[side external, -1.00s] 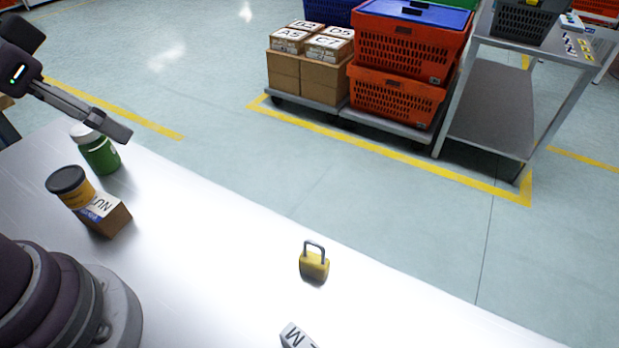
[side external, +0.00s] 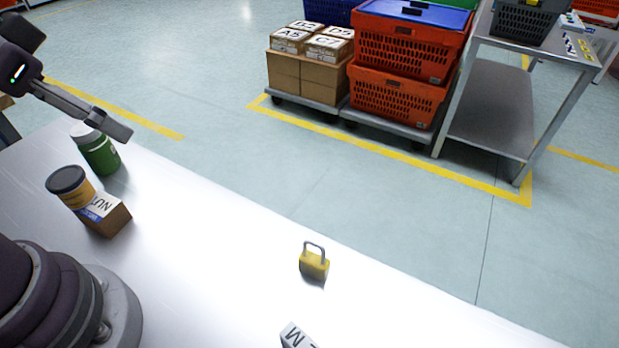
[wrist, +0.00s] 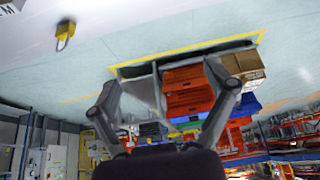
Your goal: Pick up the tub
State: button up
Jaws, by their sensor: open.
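Two tub-like containers stand at the left of the white table in the side view: a green tub with a white lid (side external: 98,152) and a yellow tub with a black lid (side external: 71,188). The yellow one is beside or on a small brown box (side external: 107,217); I cannot tell which. Neither tub shows in the wrist view. My gripper (wrist: 164,80) is open in the wrist view, with its fingers spread wide and nothing between them. In the side view, part of my arm hangs at the upper left, above and close to the green tub in the picture.
A yellow padlock (side external: 314,264) stands on the table (side external: 215,270); it also shows in the wrist view (wrist: 64,36). A lettered block (side external: 297,337) lies at the bottom edge. Orange totes (side external: 395,97), cartons (side external: 308,78) and a metal cart (side external: 492,105) stand beyond the table. The table's middle is clear.

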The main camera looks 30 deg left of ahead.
jog(key=n+g, duration=0.5)
jog(key=n, duration=1.1)
send_over(63, 175)
jog(key=f, duration=0.5)
jog(key=shift+s+f, duration=0.25)
jog(key=shift+f, duration=0.1)
jog(key=shift+n+g, duration=0.3)
jog(key=f, duration=1)
jog(key=shift+w+f, duration=0.2)
jog(key=shift+f, duration=0.1)
jog(key=c, duration=1.3)
